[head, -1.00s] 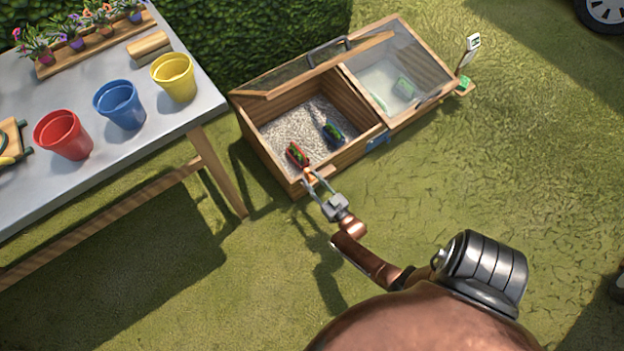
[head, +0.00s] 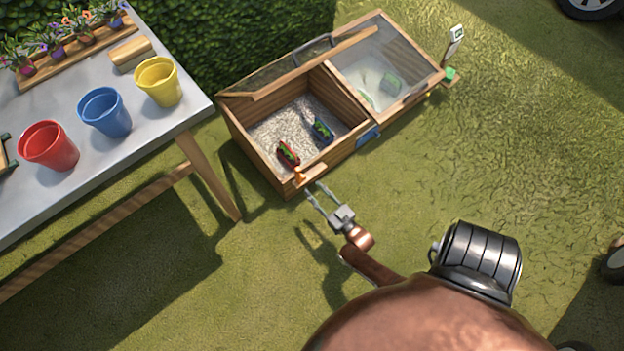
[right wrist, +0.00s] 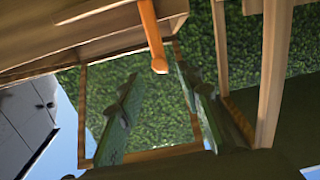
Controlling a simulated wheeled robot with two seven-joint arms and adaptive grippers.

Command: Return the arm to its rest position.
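My right gripper (head: 319,199) is open and empty in the head view. Its fingers are apart, just outside the near wall of the wooden cold frame (head: 275,177). In the right wrist view its two fingers (right wrist: 157,95) also stand apart with nothing between them. Inside the left, gravel-floored compartment lie a small red tray with green plants (head: 288,153) and a blue one (head: 322,130). My left gripper is not in view.
An orange-brown peg (head: 303,177) sticks out from the frame's near wall, close to my fingertips; it shows in the right wrist view (right wrist: 152,38). The right compartment is under a glass lid (head: 385,65). A table (head: 95,160) with red, blue and yellow pots stands left. Grass in front is open.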

